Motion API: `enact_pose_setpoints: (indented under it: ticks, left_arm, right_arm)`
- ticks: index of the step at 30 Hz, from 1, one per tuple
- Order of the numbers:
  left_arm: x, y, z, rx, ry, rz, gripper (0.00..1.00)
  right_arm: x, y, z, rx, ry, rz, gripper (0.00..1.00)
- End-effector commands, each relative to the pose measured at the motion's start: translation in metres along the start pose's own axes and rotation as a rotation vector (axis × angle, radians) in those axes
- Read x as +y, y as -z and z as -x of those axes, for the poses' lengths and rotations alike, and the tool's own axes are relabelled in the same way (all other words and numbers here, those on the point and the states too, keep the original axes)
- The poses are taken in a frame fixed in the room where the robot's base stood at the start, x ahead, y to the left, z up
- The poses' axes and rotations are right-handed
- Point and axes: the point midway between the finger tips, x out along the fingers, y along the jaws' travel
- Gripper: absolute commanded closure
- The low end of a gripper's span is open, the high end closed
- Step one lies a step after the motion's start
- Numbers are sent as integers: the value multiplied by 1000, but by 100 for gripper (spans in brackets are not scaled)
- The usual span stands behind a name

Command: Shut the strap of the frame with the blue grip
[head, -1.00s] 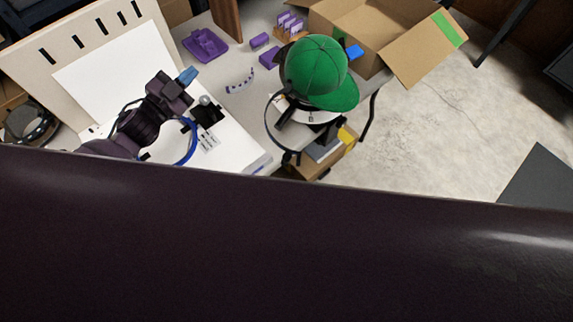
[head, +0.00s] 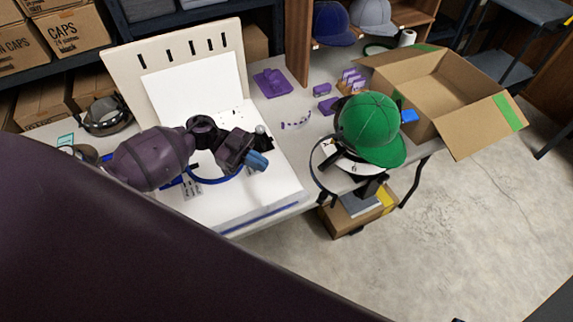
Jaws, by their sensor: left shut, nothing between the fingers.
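A green cap (head: 372,122) sits on a stand at the table's right end. A thin dark curved band (head: 314,172) stands out to its left, apart from the cap's side. A small blue piece (head: 409,116) shows just behind the cap; I cannot tell whether it is the frame's grip. A blue ring (head: 217,181) lies on the white board, partly hidden by my left arm. My left gripper (head: 257,161) is shut and empty above the board, beside a dark fitting with a round knob (head: 261,130). My right gripper is out of view.
An open cardboard box (head: 455,85) stands right of the cap. Purple blocks and a purple tray (head: 272,83) lie behind. An upright slotted panel (head: 180,50) backs the white board (head: 262,212). A box (head: 345,222) sits below the table end.

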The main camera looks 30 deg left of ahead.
Motion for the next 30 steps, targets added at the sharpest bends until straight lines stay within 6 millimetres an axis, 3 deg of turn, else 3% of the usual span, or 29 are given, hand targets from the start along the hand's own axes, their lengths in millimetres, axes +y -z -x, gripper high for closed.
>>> enact_pose_setpoints:
  ticks: [18, 24, 30]
  left_arm:
    - [-1, 2, -103, 5, 2, -3, 100]
    - [0, 1, -125, 3, 2, -3, 100]
    - [0, 1, -133, 2, 2, -3, 100]
  right_arm:
    - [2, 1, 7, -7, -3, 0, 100]
    - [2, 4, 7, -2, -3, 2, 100]
    - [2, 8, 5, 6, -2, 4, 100]
